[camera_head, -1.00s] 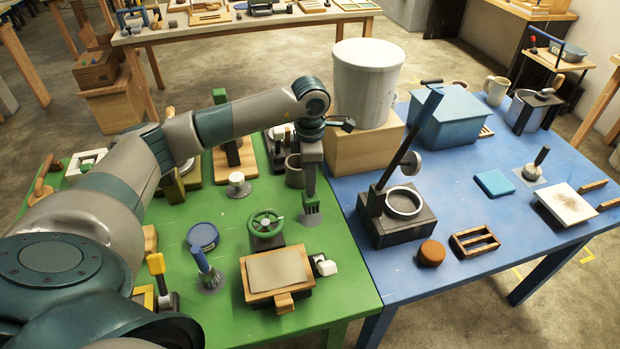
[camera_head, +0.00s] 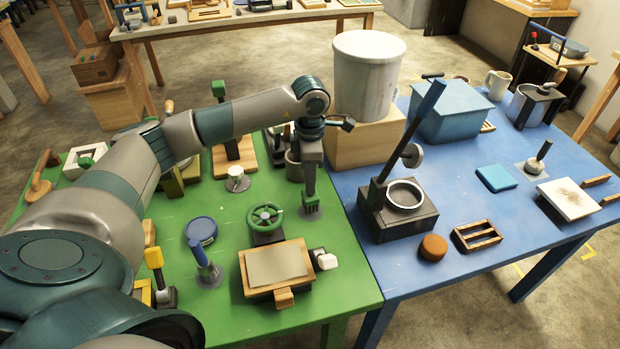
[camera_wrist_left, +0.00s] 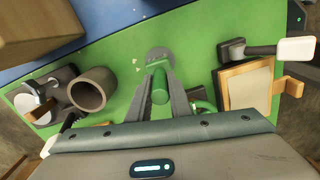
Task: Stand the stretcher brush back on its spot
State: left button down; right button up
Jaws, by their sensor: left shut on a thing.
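My left gripper (camera_head: 311,194) points down over the right part of the green table (camera_head: 190,300). It is shut on the stretcher brush (camera_wrist_left: 159,88), whose green rounded end shows between the fingers in the left wrist view. In the head view the green part of the brush (camera_head: 311,205) shows low at the fingertips. A round grey spot (camera_head: 313,214) lies right under it; it also shows in the left wrist view (camera_wrist_left: 158,54). I cannot tell whether the brush touches the spot. My right gripper is not in view.
A green handwheel (camera_head: 265,217) and a wood-framed plate (camera_head: 277,271) stand left and nearer. A grey cup (camera_head: 294,167) is close behind the gripper. A black stand (camera_head: 397,219) with a ring is to the right on the blue table (camera_head: 470,188).

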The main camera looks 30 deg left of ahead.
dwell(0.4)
pick_arm(q)
jog(key=shift+f+b, duration=0.1)
jog(key=shift+b, duration=0.2)
jog(key=shift+s+a+f, duration=0.1)
jog(key=shift+a+f, duration=0.05)
jog(key=shift+f, duration=0.15)
